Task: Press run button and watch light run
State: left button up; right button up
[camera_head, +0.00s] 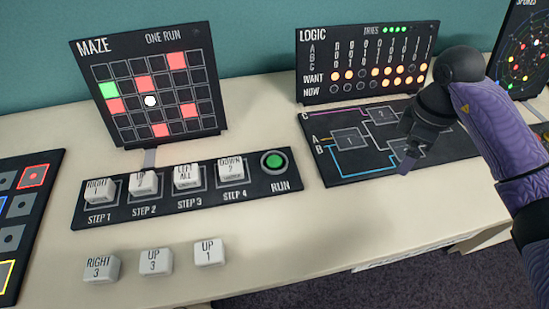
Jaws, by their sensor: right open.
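The green run button (273,161) sits at the right end of the black step panel (180,208), above the word RUN. White blocks marked RIGHT (99,191), UP (143,182), LEFT ALL (187,176) and DOWN (231,169) sit on Steps 1 to 4. The upright maze board (148,85) shows a white light (151,101) near its middle, a green cell (108,90) at its left edge and several red cells. My right gripper (406,163) is open over the logic panel, well right of the button. My left gripper is not in view.
Loose blocks RIGHT 3 (101,268), UP 3 (155,261) and UP 1 (209,251) lie on the table in front. The logic board (365,63) stands behind the flat logic panel (345,169). A coloured-square panel (22,215) lies far left. Table front right is clear.

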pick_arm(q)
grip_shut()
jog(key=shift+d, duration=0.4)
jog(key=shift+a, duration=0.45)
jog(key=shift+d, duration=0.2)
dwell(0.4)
